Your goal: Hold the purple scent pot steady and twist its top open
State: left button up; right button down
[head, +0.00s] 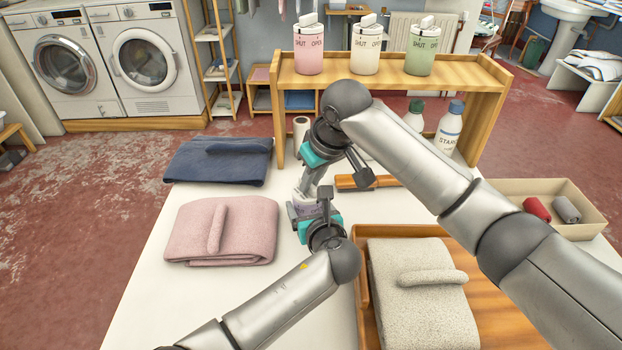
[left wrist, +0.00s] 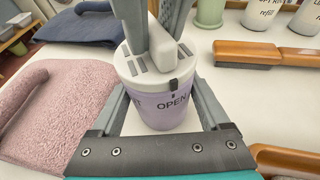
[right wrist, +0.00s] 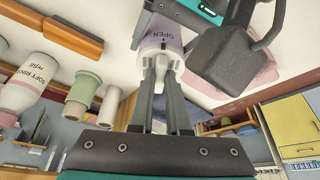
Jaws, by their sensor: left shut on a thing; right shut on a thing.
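The purple scent pot (head: 305,210) stands upright on the white table, mostly hidden by my grippers in the head view. The left wrist view shows its lilac body (left wrist: 166,112), the word OPEN and a white slotted lid with a bar-shaped knob (left wrist: 166,55). A dark tab on the lid's rim sits above the word OPEN. My left gripper (head: 307,217) is shut around the pot's body, one finger on each side. My right gripper (head: 308,187) comes from above and is shut on the lid's knob, which also shows in the right wrist view (right wrist: 162,62).
A pink towel (head: 222,232) and a navy towel (head: 220,160) lie left. A wooden tray (head: 400,231) with a grey towel is at front right. A brown-handled tool (head: 366,182) lies close by. A wooden shelf (head: 390,80) bears pink, white and green pots.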

jog(key=c, duration=0.9)
grip_release()
jog(key=shift+o, duration=0.2)
jog(key=v, duration=1.2)
pick_arm(q)
jog(key=o, duration=1.4)
